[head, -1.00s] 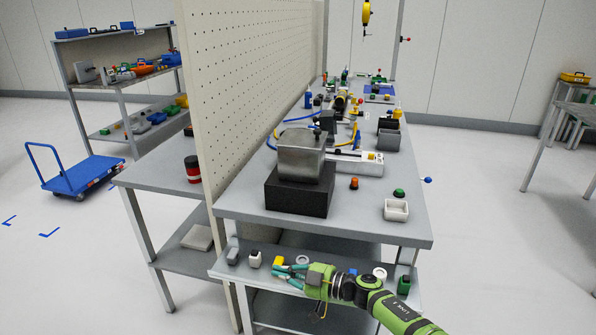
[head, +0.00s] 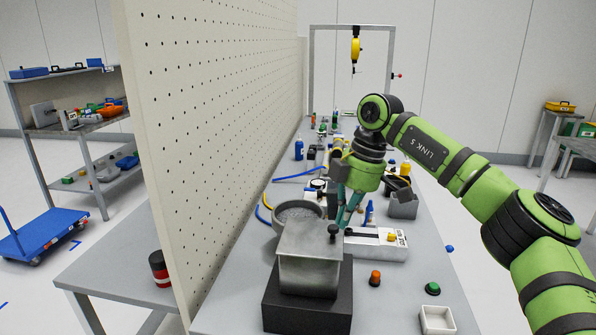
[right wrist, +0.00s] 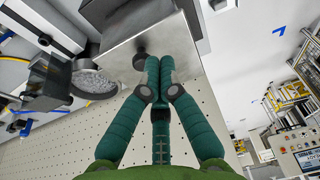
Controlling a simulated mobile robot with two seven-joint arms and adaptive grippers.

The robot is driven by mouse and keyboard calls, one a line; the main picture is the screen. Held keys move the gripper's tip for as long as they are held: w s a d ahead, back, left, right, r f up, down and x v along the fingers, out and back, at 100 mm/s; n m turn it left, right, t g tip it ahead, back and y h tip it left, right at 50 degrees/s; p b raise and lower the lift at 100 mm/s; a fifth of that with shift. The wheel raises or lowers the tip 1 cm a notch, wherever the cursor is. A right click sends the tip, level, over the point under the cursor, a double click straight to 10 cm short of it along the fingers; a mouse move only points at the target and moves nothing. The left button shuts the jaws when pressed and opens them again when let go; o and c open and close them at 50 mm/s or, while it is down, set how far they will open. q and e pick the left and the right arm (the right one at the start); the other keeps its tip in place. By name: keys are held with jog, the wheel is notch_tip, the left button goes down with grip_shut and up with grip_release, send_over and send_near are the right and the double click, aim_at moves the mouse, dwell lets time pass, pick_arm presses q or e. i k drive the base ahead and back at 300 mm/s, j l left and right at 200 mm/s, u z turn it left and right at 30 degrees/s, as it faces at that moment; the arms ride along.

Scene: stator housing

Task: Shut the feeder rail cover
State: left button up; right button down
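A grey metal box-shaped housing (head: 310,262) with a flat top sits on a black block (head: 307,312) near the table's front. A small dark knob (head: 333,230) is at the housing's right edge; the knob also shows in the right wrist view (right wrist: 139,61). I cannot tell for certain which part is the feeder rail cover or how far open it stands. My right gripper (head: 343,224) points down beside the knob. In the right wrist view its green fingertips (right wrist: 159,62) are together, with nothing visible between them; contact with the knob is unclear. My left gripper is not in view.
A round grey bowl (head: 289,214) stands just behind the housing. A white slotted unit (head: 376,243) lies right of it. An orange button (head: 375,278), a green button (head: 432,288) and a white tray (head: 437,320) are at front right. A pegboard (head: 220,120) walls the left.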

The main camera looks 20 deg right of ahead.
aim_at(330, 194)
jog(key=i, duration=0.95)
